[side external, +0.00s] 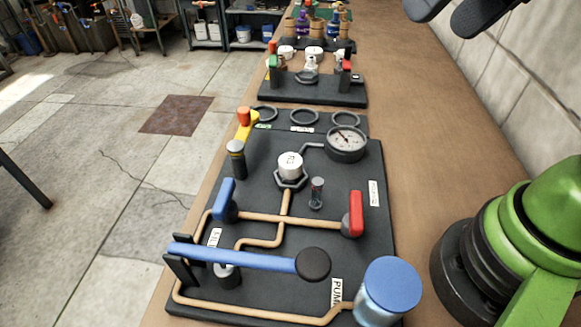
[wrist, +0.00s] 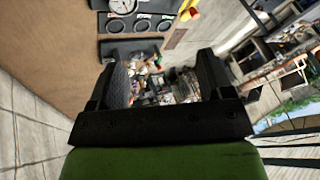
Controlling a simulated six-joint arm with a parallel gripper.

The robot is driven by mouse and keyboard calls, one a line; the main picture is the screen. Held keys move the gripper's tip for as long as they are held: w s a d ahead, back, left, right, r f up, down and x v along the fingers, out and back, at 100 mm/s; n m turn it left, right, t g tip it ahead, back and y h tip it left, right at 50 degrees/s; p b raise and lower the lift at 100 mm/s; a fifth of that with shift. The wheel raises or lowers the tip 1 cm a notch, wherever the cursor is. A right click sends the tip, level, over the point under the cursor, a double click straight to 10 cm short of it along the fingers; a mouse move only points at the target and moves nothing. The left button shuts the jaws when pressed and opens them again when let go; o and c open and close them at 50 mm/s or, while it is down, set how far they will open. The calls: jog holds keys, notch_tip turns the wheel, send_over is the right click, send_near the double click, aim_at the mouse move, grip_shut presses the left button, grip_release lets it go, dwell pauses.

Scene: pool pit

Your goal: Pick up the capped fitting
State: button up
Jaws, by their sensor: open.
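The likely capped fitting is a short white-capped piece (side external: 290,165) with a small mark on its top. It stands upright in a dark hexagonal seat near the middle of the black pump board (side external: 330,262) in the side view. I cannot make it out in the wrist view. My gripper (side external: 450,15) shows only partly at the top right of the side view, well apart from the fitting and the board. In the wrist view my gripper (wrist: 162,72) has its two dark fingers spread, with nothing held between them.
Near the fitting are a round gauge (side external: 346,141), a small clear vial (side external: 316,193), a red handle (side external: 355,213), a blue handle (side external: 224,199) and copper-coloured pipes. A long blue lever (side external: 240,258) and a blue-lidded jar (side external: 391,286) are in front.

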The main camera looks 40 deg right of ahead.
jog(key=w+a+f+n+g, duration=0.1)
jog(key=w+a+f+g, duration=0.25)
jog(key=w, duration=0.45)
jog(key=n+g+h, duration=0.2)
send_over(290, 160)
notch_tip(290, 160, down, 14)
jog(key=shift+r, duration=0.25)
notch_tip(290, 160, down, 4)
jog(key=shift+a+f, duration=0.1)
jog(key=shift+f, duration=0.15)
notch_tip(290, 160, down, 6)
jog(key=shift+r, duration=0.1)
jog(key=c, duration=1)
